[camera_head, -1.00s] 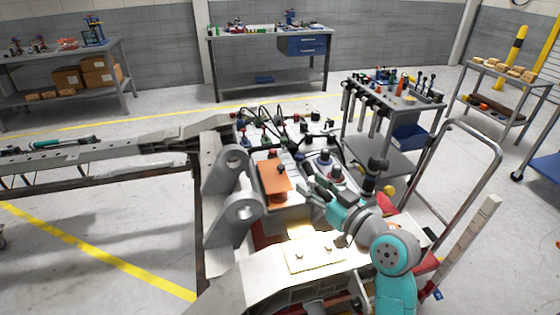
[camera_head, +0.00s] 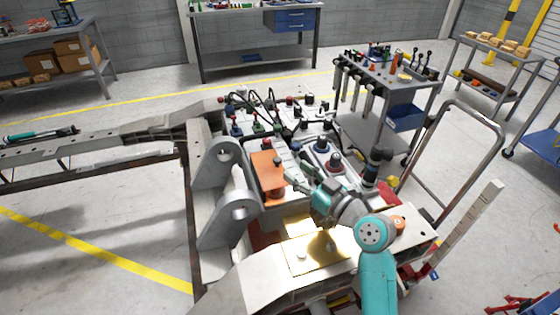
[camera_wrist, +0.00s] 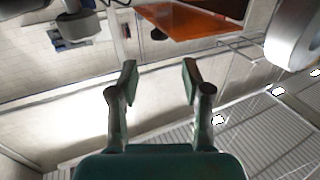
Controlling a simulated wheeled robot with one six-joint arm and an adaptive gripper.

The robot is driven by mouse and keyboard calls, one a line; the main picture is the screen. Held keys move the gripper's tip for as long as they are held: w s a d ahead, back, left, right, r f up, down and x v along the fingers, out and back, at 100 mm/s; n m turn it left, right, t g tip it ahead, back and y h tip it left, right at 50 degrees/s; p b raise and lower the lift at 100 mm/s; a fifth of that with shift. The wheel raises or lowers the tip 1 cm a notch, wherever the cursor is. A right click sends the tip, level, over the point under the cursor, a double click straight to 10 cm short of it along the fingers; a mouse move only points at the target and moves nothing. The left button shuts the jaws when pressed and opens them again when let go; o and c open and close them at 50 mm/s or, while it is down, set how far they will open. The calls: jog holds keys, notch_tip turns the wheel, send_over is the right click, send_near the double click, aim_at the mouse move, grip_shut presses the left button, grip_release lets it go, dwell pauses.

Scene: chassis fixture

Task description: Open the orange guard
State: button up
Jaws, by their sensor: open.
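The orange guard (camera_head: 268,174) is a flat orange cover on the light grey control panel, just right of the grey bracket. In the wrist view the orange guard (camera_wrist: 190,20) shows at the top, beyond the fingertips, with a dark knob beside its left part. My gripper (camera_head: 294,180) is close to the right side of the guard in the head view. In the wrist view my gripper (camera_wrist: 160,72) has its two fingers apart with nothing between them. Whether a fingertip touches the guard cannot be told.
A grey bracket (camera_head: 225,195) stands left of the guard. A tool cart (camera_head: 385,90) stands behind right.

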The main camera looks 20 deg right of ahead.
aim_at(280, 162)
jog(key=shift+w+a+f, duration=0.1)
jog(key=shift+w+f, duration=0.15)
jog(key=shift+f, duration=0.25)
jog(key=shift+x, duration=3.45)
grip_shut()
